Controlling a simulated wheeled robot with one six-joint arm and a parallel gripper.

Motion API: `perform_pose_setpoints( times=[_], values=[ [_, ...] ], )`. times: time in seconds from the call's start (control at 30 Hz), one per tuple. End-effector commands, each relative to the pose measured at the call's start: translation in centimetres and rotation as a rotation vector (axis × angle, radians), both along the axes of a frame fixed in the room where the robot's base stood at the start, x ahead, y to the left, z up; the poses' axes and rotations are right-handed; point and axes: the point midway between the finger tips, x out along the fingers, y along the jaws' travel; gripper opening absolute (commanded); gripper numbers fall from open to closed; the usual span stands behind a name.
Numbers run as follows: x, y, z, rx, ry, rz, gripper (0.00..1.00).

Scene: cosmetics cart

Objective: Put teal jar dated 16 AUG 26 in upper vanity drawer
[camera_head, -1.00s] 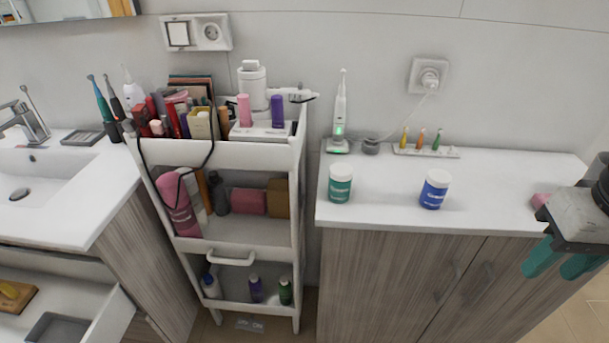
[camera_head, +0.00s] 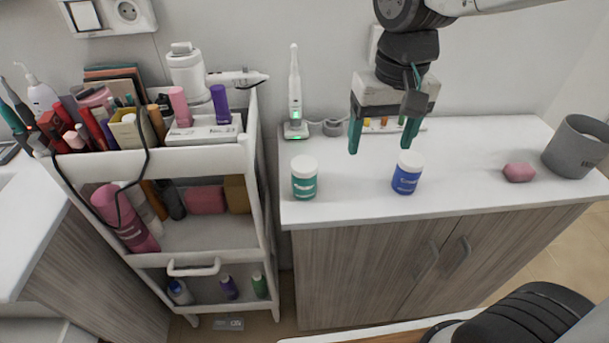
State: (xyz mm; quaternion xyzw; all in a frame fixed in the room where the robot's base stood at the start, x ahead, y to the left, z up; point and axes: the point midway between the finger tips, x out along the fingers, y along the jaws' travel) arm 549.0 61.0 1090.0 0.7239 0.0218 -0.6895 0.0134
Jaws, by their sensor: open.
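A teal jar (camera_head: 304,181) with a white lid stands upright on the white countertop near its left end. A blue jar (camera_head: 407,175) with a white lid stands to its right. The dates on both jars are too small to read. My gripper (camera_head: 381,146) is open and empty above the counter, with its teal fingers pointing down. The upper vanity drawer is not clearly visible; only part of the vanity (camera_head: 35,235) shows at the left edge.
A white cart (camera_head: 205,262) loaded with cosmetics stands left of the counter. An electric toothbrush (camera_head: 295,95) stands on its charger behind the teal jar. A pink soap (camera_head: 519,172) and a grey bin (camera_head: 577,146) are at the right. Countertop between the jars is clear.

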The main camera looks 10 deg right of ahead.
Motion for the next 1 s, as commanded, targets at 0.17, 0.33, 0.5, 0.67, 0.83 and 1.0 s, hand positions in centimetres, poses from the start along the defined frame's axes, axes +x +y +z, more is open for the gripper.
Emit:
perform_pose_setpoints(
  times=[0.17, 0.33, 0.5, 0.67, 0.83, 1.0],
  values=[
    [4.6, 6.7, -3.2, -0.008, 0.035, 0.028, 0.74],
    [6.5, 10.6, -5.4, -0.013, 0.046, 0.034, 0.74],
    [7.1, 11.8, -6.8, -0.014, 0.050, 0.033, 0.74],
    [7.0, 11.8, -8.6, -0.015, 0.050, 0.032, 0.74],
    [6.7, 11.5, -10.8, -0.015, 0.052, 0.031, 0.74],
    [6.6, 11.4, -13.2, -0.015, 0.051, 0.032, 0.74]
  ],
)
